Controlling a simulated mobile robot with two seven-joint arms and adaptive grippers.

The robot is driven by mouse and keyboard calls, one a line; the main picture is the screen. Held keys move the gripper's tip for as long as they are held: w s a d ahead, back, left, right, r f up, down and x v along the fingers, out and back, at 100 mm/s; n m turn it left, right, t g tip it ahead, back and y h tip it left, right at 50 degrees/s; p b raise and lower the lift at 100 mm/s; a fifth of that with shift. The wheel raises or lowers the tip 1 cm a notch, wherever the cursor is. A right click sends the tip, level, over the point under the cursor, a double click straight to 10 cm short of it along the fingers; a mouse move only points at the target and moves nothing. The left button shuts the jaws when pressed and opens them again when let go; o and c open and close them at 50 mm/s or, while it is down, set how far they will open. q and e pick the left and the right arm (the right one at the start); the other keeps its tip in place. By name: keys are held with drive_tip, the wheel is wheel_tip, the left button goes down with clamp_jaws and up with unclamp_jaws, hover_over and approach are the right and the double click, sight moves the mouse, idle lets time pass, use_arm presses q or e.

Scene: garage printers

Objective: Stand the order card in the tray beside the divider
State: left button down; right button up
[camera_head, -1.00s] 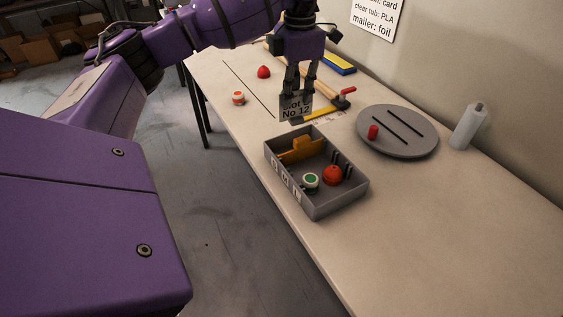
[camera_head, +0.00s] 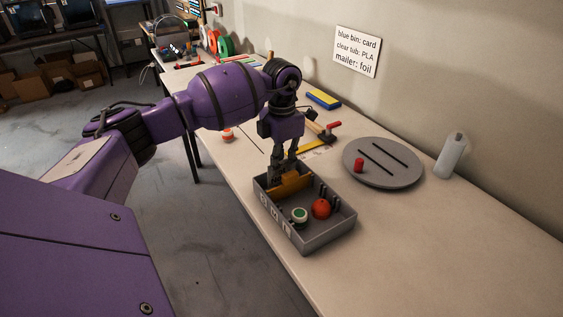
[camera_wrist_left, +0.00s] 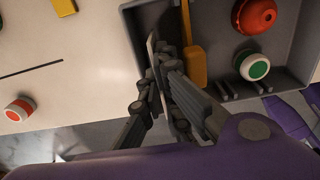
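My left gripper (camera_head: 276,178) is at the far-left end of the grey tray (camera_head: 318,240), with its fingertips at or inside the rim. In the left wrist view the gripper (camera_wrist_left: 160,75) is closed on the order card (camera_wrist_left: 153,60), which shows nearly edge-on as a thin pale strip. The card is roughly upright, close beside the orange divider (camera_wrist_left: 193,66) in the tray. I cannot tell whether the card touches the tray floor. In the head view the fingers hide the card and partly cover the divider (camera_head: 292,184). My right gripper is out of view.
A red round piece (camera_head: 321,208) and a green-and-white spool (camera_head: 299,215) lie in the tray. A grey disc (camera_head: 385,165) with a red cylinder (camera_head: 359,165) and a bottle (camera_head: 450,156) stand to the right. The table's front right is clear.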

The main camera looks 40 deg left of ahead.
use_arm(q)
drive_tip(key=shift+f, duration=0.15)
drive_tip(key=c, duration=2.3)
unclamp_jaws()
drive_tip(key=shift+o, duration=0.2)
drive_tip(key=shift+r, duration=0.25)
wheel_tip(320, 180, up, 12)
drive_tip(key=shift+b, duration=0.3)
drive_tip(key=shift+f, duration=0.2)
